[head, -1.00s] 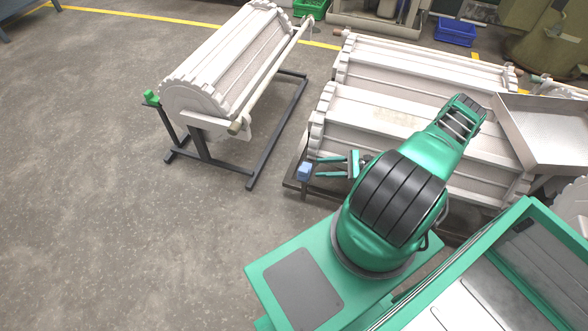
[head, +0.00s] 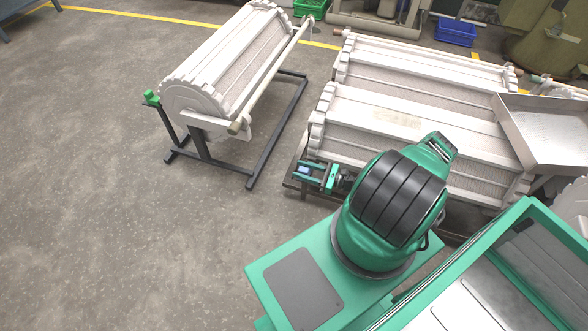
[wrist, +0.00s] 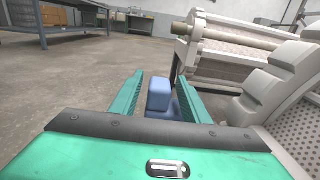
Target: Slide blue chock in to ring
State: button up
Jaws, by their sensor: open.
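The blue chock (head: 304,170) is a small block at the left end of a dark low frame, beside the near barrel. In the wrist view the blue chock (wrist: 159,96) stands between the two green fingers. My gripper (head: 298,170) is open, with a finger on each side of the chock. The wrist view shows my gripper (wrist: 159,78) with a gap between at least the left finger and the chock. The near barrel has a toothed end ring (head: 318,122) close to the chock. Which ring the task means, I cannot tell.
Another barrel (head: 425,65) lies behind the near barrel (head: 410,130). A metal tray (head: 550,130) is at right. The left floor is clear.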

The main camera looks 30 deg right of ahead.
jog(key=shift+x, duration=1.65)
grip_shut()
jog(key=w+d, duration=0.3)
jog(key=shift+d, duration=0.3)
grip_release()
jog(key=shift+s, duration=0.1)
jog(key=v, duration=1)
jog(key=shift+s+d, duration=0.3)
